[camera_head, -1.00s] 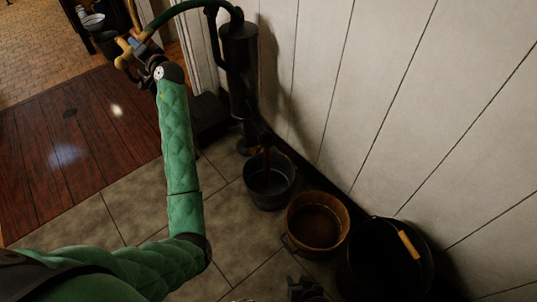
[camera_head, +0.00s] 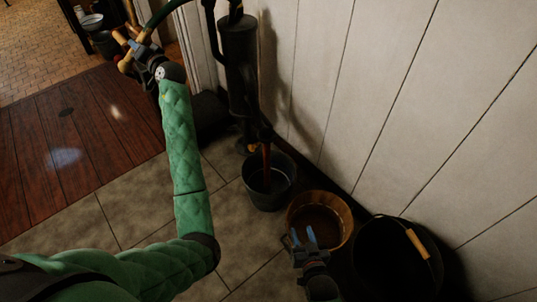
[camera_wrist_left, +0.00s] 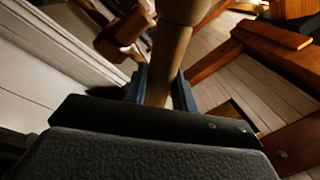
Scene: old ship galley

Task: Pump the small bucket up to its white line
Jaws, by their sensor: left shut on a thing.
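The small bucket (camera_head: 253,198), dark grey metal, stands on the tiles under the pump's spout. A thin reddish-brown stream (camera_head: 267,165) falls into it. Its inside is dark; I cannot make out a white line or the water level. The dark upright pump (camera_head: 240,65) stands against the wall, its green curved lever (camera_head: 166,12) running out at the top edge. My left gripper (camera_head: 137,46) is shut on the lever's wooden handle; in the left wrist view the wooden handle (camera_wrist_left: 172,55) sits between the fingers. My right gripper (camera_head: 305,239) is open and empty, in front of the wooden tub.
The wooden tub (camera_head: 345,210) holds dark liquid and stands right of the small bucket. A large black bucket (camera_head: 375,285) with a wooden-gripped bail stands further right. The white plank wall (camera_head: 400,100) closes off the right side. Tiled floor left of the buckets is clear.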

